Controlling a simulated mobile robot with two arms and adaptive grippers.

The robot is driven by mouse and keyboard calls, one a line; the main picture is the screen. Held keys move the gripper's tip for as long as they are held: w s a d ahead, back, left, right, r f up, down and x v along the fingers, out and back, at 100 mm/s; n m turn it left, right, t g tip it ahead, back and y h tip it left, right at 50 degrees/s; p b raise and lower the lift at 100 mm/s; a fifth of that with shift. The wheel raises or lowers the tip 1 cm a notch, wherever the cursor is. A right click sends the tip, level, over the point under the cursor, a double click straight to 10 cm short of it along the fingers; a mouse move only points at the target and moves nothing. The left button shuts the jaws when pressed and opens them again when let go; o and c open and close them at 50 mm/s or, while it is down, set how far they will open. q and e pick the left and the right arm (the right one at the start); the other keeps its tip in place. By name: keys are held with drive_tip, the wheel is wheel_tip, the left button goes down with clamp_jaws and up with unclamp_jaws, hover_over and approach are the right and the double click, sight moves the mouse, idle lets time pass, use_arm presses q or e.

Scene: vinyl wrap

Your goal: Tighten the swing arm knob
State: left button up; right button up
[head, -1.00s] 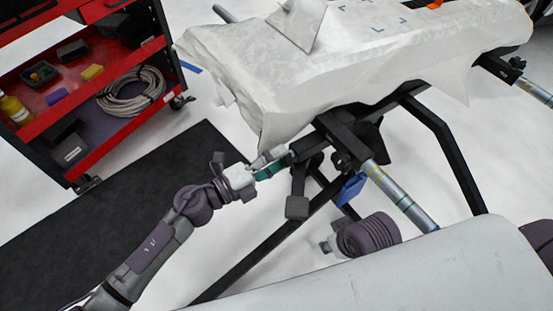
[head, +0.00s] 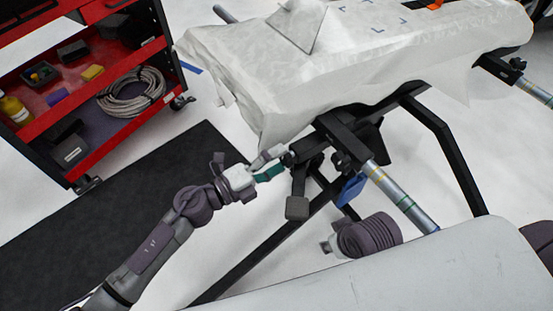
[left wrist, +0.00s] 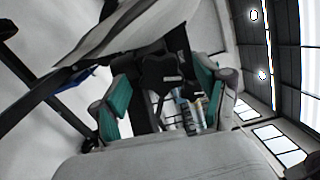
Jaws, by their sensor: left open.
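My left gripper (head: 278,163) is open at the end of the frame's dark bar, below the draped white sheet. A small dark knob (head: 288,159) shows just at its fingertips in the head view. In the left wrist view a black lobed knob (left wrist: 160,73) stands between the two teal-padded fingers (left wrist: 160,98), with gaps visible on both sides. Whether the fingers touch it is unclear. My right gripper (head: 329,245) hangs below the frame, small and partly hidden by its wrist; its jaw state is unclear.
A frame with black legs (head: 448,150) and silver tubes (head: 400,196) carries the sheet-covered panel (head: 370,60). A dark pedal-like block (head: 297,207) hangs close to the left gripper. A red cart (head: 125,135) stands upper left. A dark mat (head: 100,200) lies on the floor.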

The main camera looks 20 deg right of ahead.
use_arm(q)
drive_tip(key=v, duration=1.2)
drive_tip(key=shift+r, duration=0.1)
